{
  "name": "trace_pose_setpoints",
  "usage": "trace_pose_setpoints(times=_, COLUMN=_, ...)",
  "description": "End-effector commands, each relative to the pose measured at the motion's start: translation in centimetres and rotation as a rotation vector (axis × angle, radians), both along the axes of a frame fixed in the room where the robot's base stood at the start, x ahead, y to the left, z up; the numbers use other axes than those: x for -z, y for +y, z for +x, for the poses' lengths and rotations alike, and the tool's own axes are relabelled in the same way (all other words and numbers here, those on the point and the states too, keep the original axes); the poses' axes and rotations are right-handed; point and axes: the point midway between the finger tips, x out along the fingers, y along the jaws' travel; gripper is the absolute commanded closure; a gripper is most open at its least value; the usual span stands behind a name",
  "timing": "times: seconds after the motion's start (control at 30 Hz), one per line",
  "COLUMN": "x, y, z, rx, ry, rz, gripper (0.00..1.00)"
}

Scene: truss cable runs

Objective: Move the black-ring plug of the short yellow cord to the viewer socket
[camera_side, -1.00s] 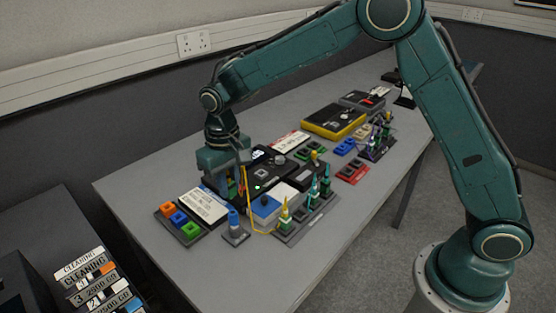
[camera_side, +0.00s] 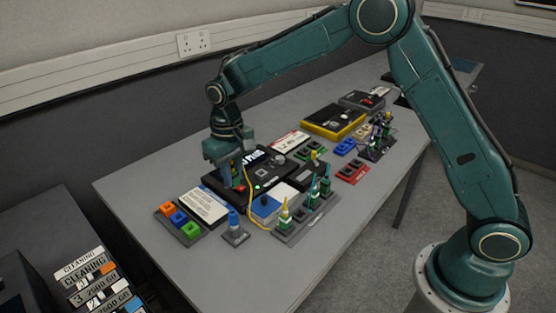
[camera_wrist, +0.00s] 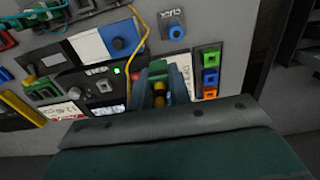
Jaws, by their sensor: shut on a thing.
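My gripper (camera_side: 236,183) points down over the left part of a black device (camera_side: 213,185) in the side view. In the wrist view my gripper (camera_wrist: 158,98) is shut on a yellow plug (camera_wrist: 158,88) with a dark band. The yellow cord (camera_side: 248,190) runs from beside the gripper down to a rack (camera_side: 293,238) holding a yellow-topped plug. It also shows in the wrist view (camera_wrist: 134,50). The plug's tip is hidden by the fingers. I cannot tell which socket is the viewer socket, or whether the plug touches one.
A blue-and-white box (camera_side: 266,208) and a blue plug on a small base (camera_side: 236,232) stand in front. An orange, blue and green socket block (camera_side: 179,220) and a label card (camera_side: 204,206) lie left. A yellow-edged box (camera_side: 334,121) is farther back. The front-left table is clear.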

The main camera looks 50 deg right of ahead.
Motion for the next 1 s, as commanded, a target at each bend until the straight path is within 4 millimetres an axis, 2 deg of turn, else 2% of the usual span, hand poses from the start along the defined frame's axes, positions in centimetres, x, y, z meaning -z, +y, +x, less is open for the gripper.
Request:
trace_pose_setpoints(times=0.3, x=0.9, y=-8.6, z=4.4, rx=0.007, ry=0.000, rz=0.000, gripper=1.00)
trace_pose_setpoints(times=0.53, x=1.4, y=-13.9, z=6.2, rx=0.003, ry=0.000, rz=0.000, gripper=1.00)
trace_pose_setpoints(times=0.7, x=1.6, y=-15.6, z=6.6, rx=0.000, ry=0.001, rz=0.000, gripper=1.00)
trace_pose_setpoints(times=1.0, x=1.7, y=-15.9, z=6.6, rx=-0.001, ry=0.001, rz=0.000, gripper=1.00)
